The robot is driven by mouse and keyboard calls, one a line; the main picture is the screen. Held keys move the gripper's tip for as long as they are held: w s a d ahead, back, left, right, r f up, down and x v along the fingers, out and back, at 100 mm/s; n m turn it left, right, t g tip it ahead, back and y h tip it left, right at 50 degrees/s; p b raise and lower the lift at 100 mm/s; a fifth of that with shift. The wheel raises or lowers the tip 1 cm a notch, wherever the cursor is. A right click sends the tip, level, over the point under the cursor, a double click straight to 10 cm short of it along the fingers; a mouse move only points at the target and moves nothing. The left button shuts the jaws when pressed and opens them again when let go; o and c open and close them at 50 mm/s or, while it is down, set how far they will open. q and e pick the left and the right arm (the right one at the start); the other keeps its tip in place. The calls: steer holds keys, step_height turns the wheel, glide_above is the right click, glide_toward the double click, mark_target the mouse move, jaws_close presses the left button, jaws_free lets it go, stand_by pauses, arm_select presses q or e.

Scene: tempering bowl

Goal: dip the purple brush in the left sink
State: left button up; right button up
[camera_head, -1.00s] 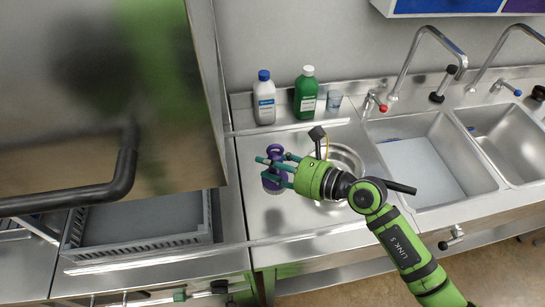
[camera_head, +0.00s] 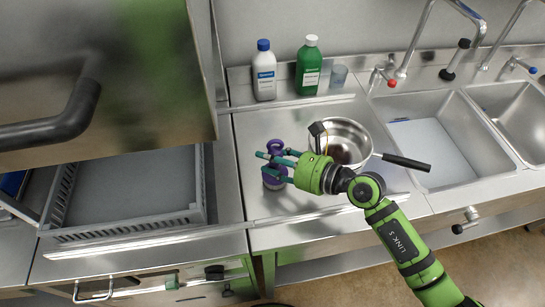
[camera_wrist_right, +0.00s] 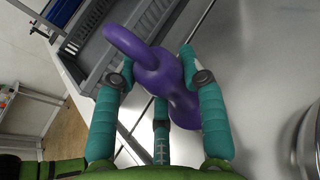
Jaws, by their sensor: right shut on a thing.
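The purple brush (camera_head: 273,180) is in my right gripper (camera_head: 270,163), over the steel counter left of the pan. In the right wrist view the brush (camera_wrist_right: 160,75) shows as a smooth purple body with a looped end, and the teal fingers (camera_wrist_right: 160,100) close around its sides. Its bristles are not visible. The left sink (camera_head: 430,150), a steel basin with a pale flat bottom, lies to the right of the gripper, beyond the pan. My left gripper is not in view.
A steel pan (camera_head: 350,137) with a black handle stands on the counter between gripper and left sink. Taps rise behind the sinks. A grey rack (camera_head: 125,228) is at left.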

steer(key=o, duration=1.3)
steer(key=v, duration=1.2)
